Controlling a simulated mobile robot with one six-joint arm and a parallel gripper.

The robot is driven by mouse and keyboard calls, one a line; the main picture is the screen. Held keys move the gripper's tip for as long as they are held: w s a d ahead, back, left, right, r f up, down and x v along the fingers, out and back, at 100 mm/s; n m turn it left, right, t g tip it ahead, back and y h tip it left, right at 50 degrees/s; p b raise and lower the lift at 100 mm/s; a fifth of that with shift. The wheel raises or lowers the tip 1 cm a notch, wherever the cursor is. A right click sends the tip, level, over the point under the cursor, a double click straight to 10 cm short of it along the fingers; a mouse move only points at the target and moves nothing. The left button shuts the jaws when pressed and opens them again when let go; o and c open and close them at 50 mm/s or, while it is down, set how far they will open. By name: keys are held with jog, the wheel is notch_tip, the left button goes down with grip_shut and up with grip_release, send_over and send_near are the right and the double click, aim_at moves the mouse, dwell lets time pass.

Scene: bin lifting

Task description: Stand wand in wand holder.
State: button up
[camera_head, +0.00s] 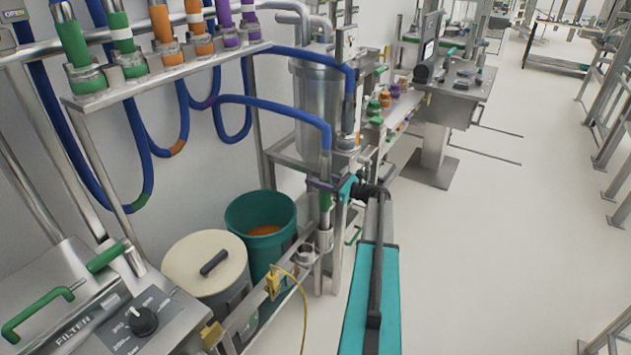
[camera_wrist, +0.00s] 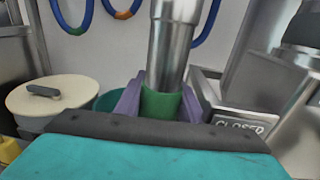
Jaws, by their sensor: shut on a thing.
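The wand (camera_head: 325,205) is upright, with a green sleeve and a blue hose running into its top. My gripper (camera_head: 325,186) is shut on it with purple fingers. In the wrist view the wand's steel tube (camera_wrist: 170,45) rises above the green band (camera_wrist: 160,104), which sits between the fingers. A small steel cup (camera_head: 305,253), which looks like the wand holder, is on the frame just left of the wand's lower end. I cannot tell whether the wand's lower end touches it or stands in anything.
A teal bucket (camera_head: 262,212) with orange contents and a cream-lidded bin (camera_head: 205,262) stand to the left. A steel tank (camera_head: 318,100) is behind the wand. A yellow cord (camera_head: 303,310) hangs in front. The floor at right (camera_head: 520,230) is clear.

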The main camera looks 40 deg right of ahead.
dwell(0.4)
jog(key=o, duration=1.3)
jog(key=shift+o, duration=0.2)
jog(key=shift+f, duration=0.15)
jog(key=shift+s, duration=0.15)
jog(key=b+v, duration=0.3)
jog(key=v, duration=1)
jog(key=shift+s, duration=0.3)
jog(key=shift+d, duration=0.1)
